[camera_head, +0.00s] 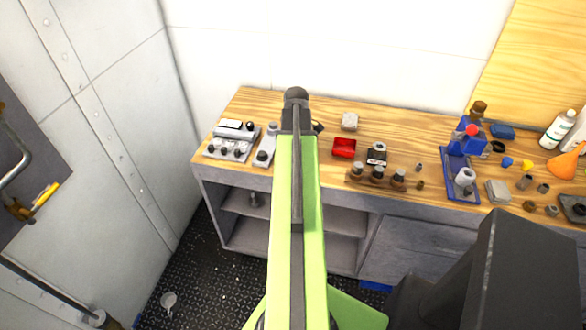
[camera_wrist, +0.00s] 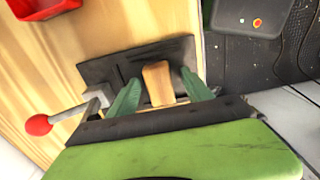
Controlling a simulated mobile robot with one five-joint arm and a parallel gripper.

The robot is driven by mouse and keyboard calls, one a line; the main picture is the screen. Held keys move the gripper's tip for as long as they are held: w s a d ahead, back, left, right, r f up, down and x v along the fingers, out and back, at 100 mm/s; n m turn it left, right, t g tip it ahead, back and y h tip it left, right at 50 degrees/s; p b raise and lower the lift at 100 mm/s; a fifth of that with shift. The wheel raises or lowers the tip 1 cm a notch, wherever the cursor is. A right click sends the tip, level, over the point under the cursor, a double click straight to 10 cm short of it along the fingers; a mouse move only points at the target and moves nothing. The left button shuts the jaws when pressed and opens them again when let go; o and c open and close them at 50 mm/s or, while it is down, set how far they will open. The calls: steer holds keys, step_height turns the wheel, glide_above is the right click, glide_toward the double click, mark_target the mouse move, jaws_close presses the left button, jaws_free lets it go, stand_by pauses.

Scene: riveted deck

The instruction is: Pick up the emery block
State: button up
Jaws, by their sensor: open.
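A small tan block (camera_wrist: 158,83), which looks like the emery block, stands on a dark plate (camera_wrist: 98,70) in the wrist view. My gripper (camera_wrist: 160,90) is open, with one green finger on each side of the block. A gap shows between the block and each finger, more clearly on the left. Whether the fingers reach down around it or hang above it I cannot tell. In the head view my green arm reaches over the bench and hides the block.
A lever with a red ball (camera_wrist: 39,124) sticks out beside the plate. A red bin (camera_head: 344,148) lies right of my arm on the wooden bench, with a grey block (camera_head: 349,121) behind it. A blue-based fixture (camera_head: 461,178) and several small parts crowd the right.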

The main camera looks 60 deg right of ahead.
steer(key=shift+r, duration=0.1)
jaws_close()
stand_by(0.3)
